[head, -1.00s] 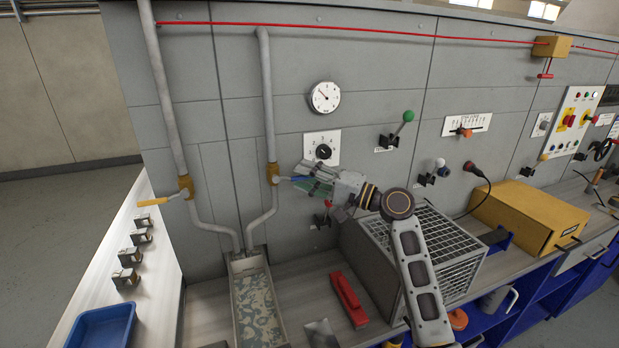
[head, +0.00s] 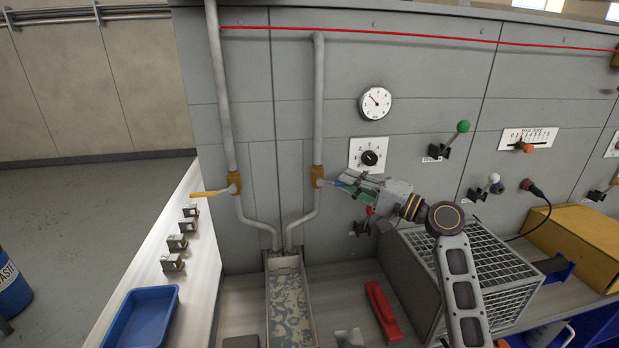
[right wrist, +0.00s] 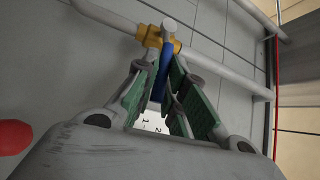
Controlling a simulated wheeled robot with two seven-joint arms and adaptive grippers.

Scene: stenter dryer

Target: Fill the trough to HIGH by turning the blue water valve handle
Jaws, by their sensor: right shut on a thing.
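The blue water valve handle (right wrist: 163,72) shows between the green-padded fingers of my right gripper (right wrist: 170,85) in the right wrist view. My right gripper (head: 350,185) is shut on this handle, which points right from the brass valve body (head: 317,176) on the right pipe. The handle is mostly hidden by the fingers in the head view. The trough (head: 287,300) stands below the two pipe outlets, with a mottled pale surface inside; I cannot read a level mark on it. My left gripper is not in view.
A yellow-handled valve (head: 212,192) is on the left pipe. A dial gauge (head: 376,103) and a knob (head: 369,157) are on the wall above my right gripper. A red bar (head: 382,311), a wire cage (head: 480,270) and a blue tray (head: 142,318) are nearby.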

